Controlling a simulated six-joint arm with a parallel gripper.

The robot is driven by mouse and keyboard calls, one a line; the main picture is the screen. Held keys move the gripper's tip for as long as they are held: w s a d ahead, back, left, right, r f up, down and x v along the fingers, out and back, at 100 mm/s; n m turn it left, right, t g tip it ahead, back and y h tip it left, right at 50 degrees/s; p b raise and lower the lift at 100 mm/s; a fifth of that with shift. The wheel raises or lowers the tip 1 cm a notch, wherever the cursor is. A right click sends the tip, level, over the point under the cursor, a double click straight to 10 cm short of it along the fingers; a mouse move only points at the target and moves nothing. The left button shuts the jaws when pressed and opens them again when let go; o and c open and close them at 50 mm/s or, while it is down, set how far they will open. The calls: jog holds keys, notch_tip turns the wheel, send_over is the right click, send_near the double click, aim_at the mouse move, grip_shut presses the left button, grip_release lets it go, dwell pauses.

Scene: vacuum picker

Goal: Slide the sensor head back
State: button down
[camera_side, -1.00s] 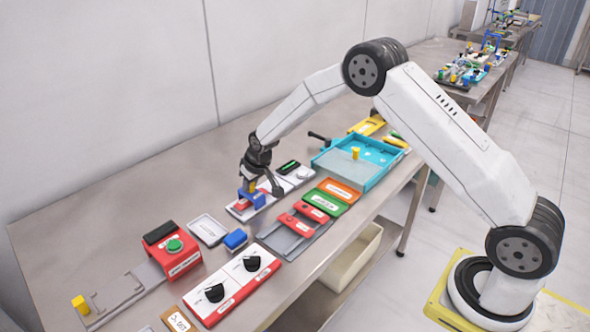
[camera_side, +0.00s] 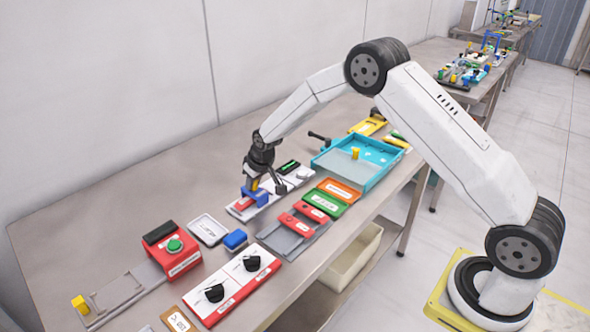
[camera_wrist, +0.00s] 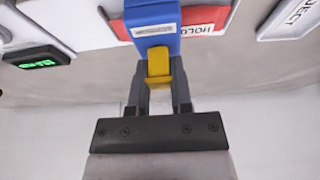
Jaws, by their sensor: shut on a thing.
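The sensor head looks to be the blue block (camera_side: 262,198) with a yellow tab on top. It sits over a white panel with a red area (camera_side: 242,204) to its left. My gripper (camera_side: 255,184) points down from above and is shut on the yellow tab. In the wrist view the blue block (camera_wrist: 155,22) is upper middle, and the yellow tab (camera_wrist: 158,66) sits between the fingers of my gripper (camera_wrist: 158,88). A red label reading "HOLD" (camera_wrist: 205,18) shows beside the block. The block's underside is hidden.
A green display (camera_wrist: 37,57) is on the same panel, with a round knob close by. A cyan tray (camera_side: 375,178) stands to the right. Bare table lies behind the panel.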

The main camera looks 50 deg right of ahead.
jog(key=d, duration=1)
jog(key=c, duration=0.5)
grip_release()
jog(key=shift+a, duration=0.1)
jog(key=shift+r, duration=0.1)
jog(key=shift+v, duration=3.85)
